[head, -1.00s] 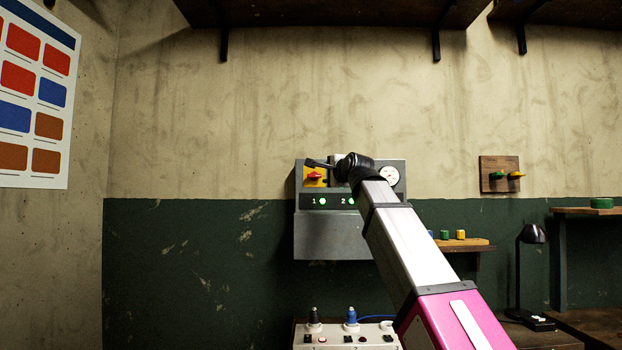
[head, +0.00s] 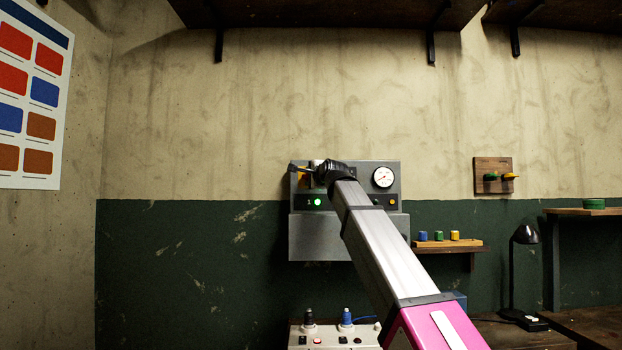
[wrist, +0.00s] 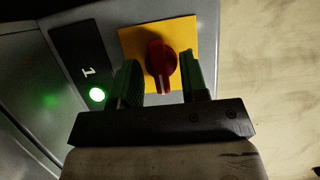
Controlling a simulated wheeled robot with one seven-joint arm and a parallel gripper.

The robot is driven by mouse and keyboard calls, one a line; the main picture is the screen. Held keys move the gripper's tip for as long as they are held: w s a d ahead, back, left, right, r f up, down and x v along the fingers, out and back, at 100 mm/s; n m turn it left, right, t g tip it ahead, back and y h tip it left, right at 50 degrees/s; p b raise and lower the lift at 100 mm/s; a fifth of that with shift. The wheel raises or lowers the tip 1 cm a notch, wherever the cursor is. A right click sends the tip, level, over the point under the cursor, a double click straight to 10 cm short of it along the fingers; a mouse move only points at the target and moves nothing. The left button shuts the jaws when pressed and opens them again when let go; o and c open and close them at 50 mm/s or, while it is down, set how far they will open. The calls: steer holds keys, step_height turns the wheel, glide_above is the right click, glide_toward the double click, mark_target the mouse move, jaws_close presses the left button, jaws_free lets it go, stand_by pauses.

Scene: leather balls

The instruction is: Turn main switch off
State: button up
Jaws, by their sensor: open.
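The main switch, a red rotary knob (wrist: 161,66) with a white mark, sits on a yellow plate (wrist: 184,30) on the grey control box (head: 318,236). In the wrist view the knob lies between the two dark fingers of my open gripper (wrist: 163,78), with a gap visible on each side. I cannot tell how deep the fingers reach around it. The white mark points toward the gripper's base. In the head view my gripper (head: 308,168) covers the knob at the box's upper left.
A green lamp (head: 317,202) marked 1 is lit on the box; it also glows in the wrist view (wrist: 97,94). A round gauge (head: 383,177) is at the box's upper right. A shelf (head: 447,243) with coloured blocks is to the right. A plug panel (head: 334,338) is below.

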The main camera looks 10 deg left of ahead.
steer(key=shift+c, duration=0.3)
steer(key=c, duration=0.5)
steer(key=shift+n, duration=0.3)
steer(key=shift+c, duration=0.2)
steer(key=n+h, duration=0.2)
steer(key=n, duration=0.2)
steer(key=n+g+h, duration=0.1)
steer(key=n+h, duration=0.2)
steer(key=n, duration=0.1)
steer(key=n+h, duration=0.2)
steer(key=n, duration=0.2)
steer(key=shift+s+a+r+n+g, duration=0.1)
steer(key=shift+a+r+n+g, duration=0.2)
steer(key=shift+n, duration=0.1)
steer(key=shift+h, duration=0.3)
